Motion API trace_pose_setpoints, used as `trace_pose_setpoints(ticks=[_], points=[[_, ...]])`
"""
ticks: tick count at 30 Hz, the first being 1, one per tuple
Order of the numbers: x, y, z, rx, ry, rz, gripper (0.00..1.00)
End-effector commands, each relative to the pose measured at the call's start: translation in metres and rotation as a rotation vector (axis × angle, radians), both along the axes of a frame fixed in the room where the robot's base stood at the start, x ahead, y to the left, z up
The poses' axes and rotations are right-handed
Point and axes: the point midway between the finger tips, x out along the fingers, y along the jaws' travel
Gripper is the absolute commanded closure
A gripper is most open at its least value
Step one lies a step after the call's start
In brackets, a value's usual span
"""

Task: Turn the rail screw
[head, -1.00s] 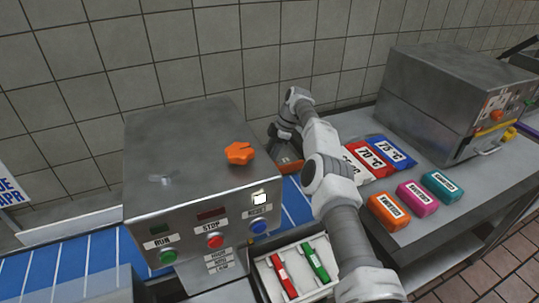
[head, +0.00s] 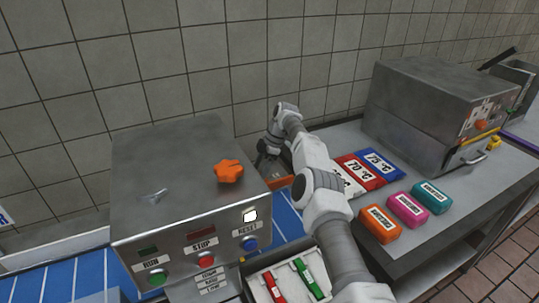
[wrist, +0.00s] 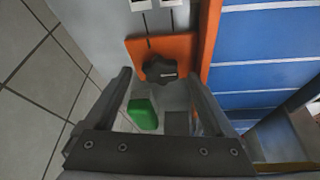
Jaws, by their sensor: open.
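In the wrist view a black lobed knob (wrist: 160,68), which looks like the rail screw, sits on an orange plate (wrist: 183,46). My gripper (wrist: 160,80) is open, with one finger on each side of the knob. I cannot tell whether either finger touches it. In the head view my gripper (head: 266,150) is behind the right side of the steel box, by the wall. The knob is hidden there by my arm and the box.
A steel control box (head: 165,180) with an orange star knob (head: 229,171) on top stands left of my gripper. A green block (wrist: 142,114) lies near the black knob. A blue conveyor belt (wrist: 265,50) runs beside the orange plate. Red (head: 360,172) and blue (head: 381,164) packs lie right of my arm.

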Motion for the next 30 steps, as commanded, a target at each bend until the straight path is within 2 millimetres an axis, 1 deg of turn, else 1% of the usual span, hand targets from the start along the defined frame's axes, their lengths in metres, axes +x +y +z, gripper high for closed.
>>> trace_pose_setpoints(ticks=[8, 17, 23, 30], points=[[0.0014, -0.0006, -0.0011, 0.000, 0.001, -0.060, 0.11], [-0.0018, -0.0002, -0.0013, -0.001, 0.001, -0.154, 0.11], [-0.0036, -0.0001, -0.0006, -0.002, 0.001, -0.265, 0.11], [-0.0057, 0.0006, -0.0002, -0.002, 0.001, -0.451, 0.11]])
